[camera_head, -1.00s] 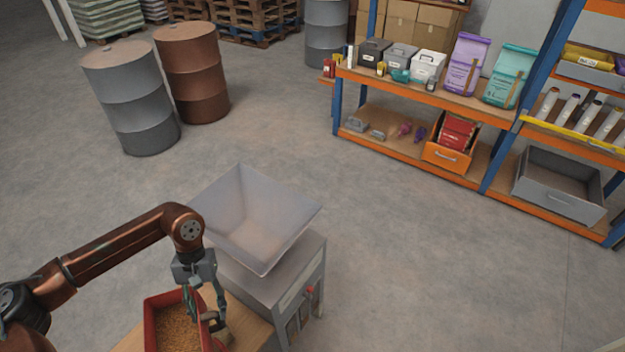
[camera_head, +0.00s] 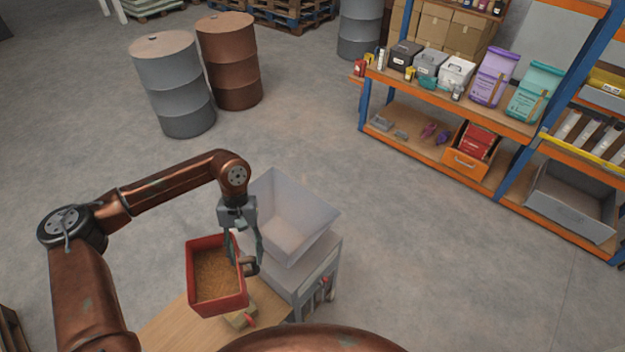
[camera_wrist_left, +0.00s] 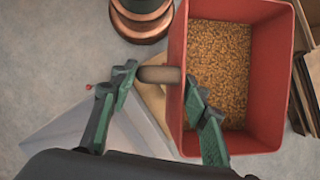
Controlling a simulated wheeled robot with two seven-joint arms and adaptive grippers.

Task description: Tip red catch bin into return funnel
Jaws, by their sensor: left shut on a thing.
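The red catch bin (camera_head: 217,304) holds a layer of golden-brown grains and looks upright, above the wooden tabletop. My left gripper (camera_head: 244,262) is shut on the bin at its right side. In the left wrist view the green fingers (camera_wrist_left: 150,92) are at the bin's handle (camera_wrist_left: 160,74), with one finger reaching over the wall of the red bin (camera_wrist_left: 272,90). The return funnel (camera_head: 292,222) is a pale grey square hopper with a wide open mouth, just right of the bin and gripper. My right gripper is not in view.
The funnel stands on a grey machine cabinet (camera_head: 318,280) beside the wooden table (camera_head: 172,325). A small tan block with a red part (camera_head: 240,318) lies below the bin. Two drums (camera_head: 172,85) and a loaded shelf rack (camera_head: 425,158) stand farther back, with open floor between.

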